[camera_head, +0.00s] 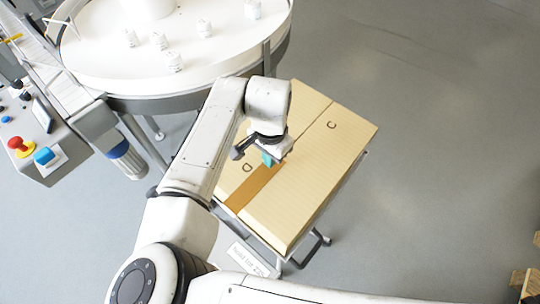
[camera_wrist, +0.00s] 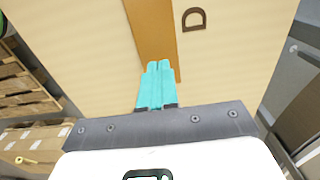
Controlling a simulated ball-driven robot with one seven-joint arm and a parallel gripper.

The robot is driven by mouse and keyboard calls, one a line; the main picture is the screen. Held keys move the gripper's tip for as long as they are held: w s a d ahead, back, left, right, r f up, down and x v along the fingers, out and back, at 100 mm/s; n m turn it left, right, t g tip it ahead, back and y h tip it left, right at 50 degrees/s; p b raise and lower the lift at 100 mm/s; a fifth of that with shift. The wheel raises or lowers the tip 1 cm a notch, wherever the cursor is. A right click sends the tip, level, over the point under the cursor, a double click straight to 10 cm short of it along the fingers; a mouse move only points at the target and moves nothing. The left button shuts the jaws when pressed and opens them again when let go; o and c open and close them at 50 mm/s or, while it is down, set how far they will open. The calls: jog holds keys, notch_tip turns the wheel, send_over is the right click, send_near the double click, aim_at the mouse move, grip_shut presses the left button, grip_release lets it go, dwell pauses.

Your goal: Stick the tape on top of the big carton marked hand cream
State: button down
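The big carton (camera_head: 306,172) has a closed top with the letters C and D on it. A brown strip of tape (camera_head: 250,188) lies along the seam, from the near left edge to the middle of the top. My gripper (camera_head: 270,159) is over the middle of the carton, at the strip's inner end. In the wrist view, its teal fingers (camera_wrist: 158,75) are together in front of the tape (camera_wrist: 156,35), and hide part of it. I see no separate piece between them. Whether the fingertips touch the carton is unclear.
The carton rests on a stand, with a small white sign (camera_head: 248,258) below its near side. A round white table (camera_head: 100,50) with several small jars is behind it. A control panel (camera_head: 30,135) is at left.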

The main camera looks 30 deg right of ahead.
jog(key=shift+f+b, duration=0.5)
jog(key=shift+f, duration=0.4)
jog(key=shift+r, duration=0.15)
dwell(0.7)
notch_tip(320, 180, up, 6)
jog(key=p, duration=0.5)
jog(key=shift+p, duration=0.3)
